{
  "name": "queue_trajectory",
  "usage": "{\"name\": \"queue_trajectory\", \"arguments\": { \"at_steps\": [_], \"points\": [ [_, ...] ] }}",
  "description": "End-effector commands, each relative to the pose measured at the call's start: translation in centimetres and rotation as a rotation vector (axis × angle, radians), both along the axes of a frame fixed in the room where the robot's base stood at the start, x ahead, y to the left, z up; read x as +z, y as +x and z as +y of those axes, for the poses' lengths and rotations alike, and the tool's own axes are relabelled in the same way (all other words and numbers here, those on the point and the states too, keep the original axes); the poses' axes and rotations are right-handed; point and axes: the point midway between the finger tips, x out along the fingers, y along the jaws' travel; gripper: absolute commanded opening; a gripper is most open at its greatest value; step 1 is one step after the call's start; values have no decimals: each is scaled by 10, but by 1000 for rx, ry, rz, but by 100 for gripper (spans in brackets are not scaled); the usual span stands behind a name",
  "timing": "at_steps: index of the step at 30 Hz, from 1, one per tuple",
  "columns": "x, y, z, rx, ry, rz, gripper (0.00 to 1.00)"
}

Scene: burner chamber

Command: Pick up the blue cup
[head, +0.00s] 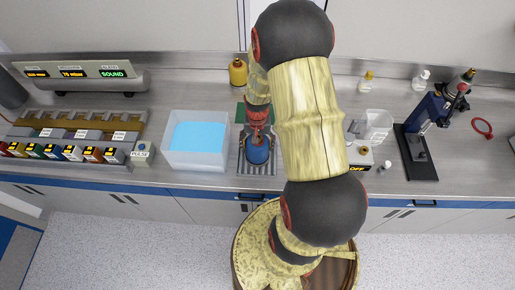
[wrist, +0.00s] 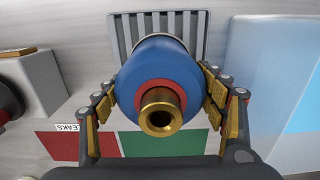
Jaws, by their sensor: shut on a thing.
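The blue cup (wrist: 150,66) is a rounded blue body with a red ring and a hollow brass neck facing the wrist camera. In the head view the blue cup (head: 257,155) shows below my gripper (head: 257,138), over a grey ribbed rack (head: 257,170). In the wrist view my gripper (wrist: 160,95) has its gold-padded fingers on both sides of the blue body, shut on it. The ribbed rack (wrist: 193,22) lies behind the cup there. I cannot tell whether the cup touches the rack.
A clear tub of blue liquid (head: 169,161) stands close left of the rack. A green patch (wrist: 165,144) and a red patch (wrist: 85,145) lie near the cup. A grey box with a display (head: 362,156) and a dark blue stand (head: 420,150) are to the right.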

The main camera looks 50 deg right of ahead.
Motion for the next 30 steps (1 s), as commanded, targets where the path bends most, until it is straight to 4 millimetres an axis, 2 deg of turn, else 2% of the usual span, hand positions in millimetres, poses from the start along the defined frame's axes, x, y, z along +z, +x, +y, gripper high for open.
{"name": "queue_trajectory", "arguments": {
  "at_steps": [7,12,22,30],
  "points": [
    [8,2,-1,0,-3,-4,45],
    [32,2,-1,0,-3,-5,45],
    [92,-48,9,-3,-4,-6,45],
    [115,-100,19,-4,-4,-5,45]
  ]
}}
